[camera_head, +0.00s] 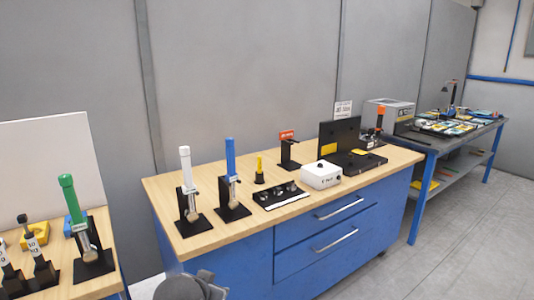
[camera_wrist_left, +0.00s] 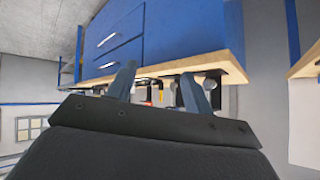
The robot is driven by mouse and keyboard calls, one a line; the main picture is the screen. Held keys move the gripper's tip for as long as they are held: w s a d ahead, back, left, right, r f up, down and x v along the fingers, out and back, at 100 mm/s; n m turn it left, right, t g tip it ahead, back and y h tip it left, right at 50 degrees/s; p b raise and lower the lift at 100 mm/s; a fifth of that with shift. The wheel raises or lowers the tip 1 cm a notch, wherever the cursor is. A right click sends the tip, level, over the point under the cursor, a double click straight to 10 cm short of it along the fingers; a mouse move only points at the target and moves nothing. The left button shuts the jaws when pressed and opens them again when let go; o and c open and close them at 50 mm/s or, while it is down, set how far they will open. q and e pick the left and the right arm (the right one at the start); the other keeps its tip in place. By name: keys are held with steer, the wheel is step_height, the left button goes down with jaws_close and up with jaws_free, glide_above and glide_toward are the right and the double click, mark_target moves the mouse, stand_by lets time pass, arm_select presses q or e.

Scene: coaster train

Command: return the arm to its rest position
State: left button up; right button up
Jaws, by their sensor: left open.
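My left gripper (camera_wrist_left: 157,75) shows in the left wrist view with its two grey fingers spread apart and nothing between them. The picture in that view is upside down, with the blue cabinet (camera_wrist_left: 190,35) and the wooden bench edge beyond the fingers. In the head view a grey rounded part of my arm shows at the bottom, in front of the wooden-topped workbench (camera_head: 220,232); the fingers are not visible there. My right gripper is in neither view.
The workbench holds a white-handled tool (camera_head: 185,160), a blue-handled tool (camera_head: 230,160), a black tray (camera_head: 280,196) and a white box (camera_head: 321,175). A green-handled tool (camera_head: 67,187) stands on the left bench. Grey floor (camera_head: 450,240) is free at right.

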arm_select(q)
steer(key=s+a+f+n+g, duration=0.1)
steer(key=s+f+g, duration=0.6)
steer(key=s+f, duration=2)
steer(key=s+n, duration=0.1)
steer(key=s, duration=0.2)
steer(key=shift+s+a+f+g, duration=0.2)
steer(key=shift+s+a+g, duration=0.05)
steer(key=shift+g, duration=0.15)
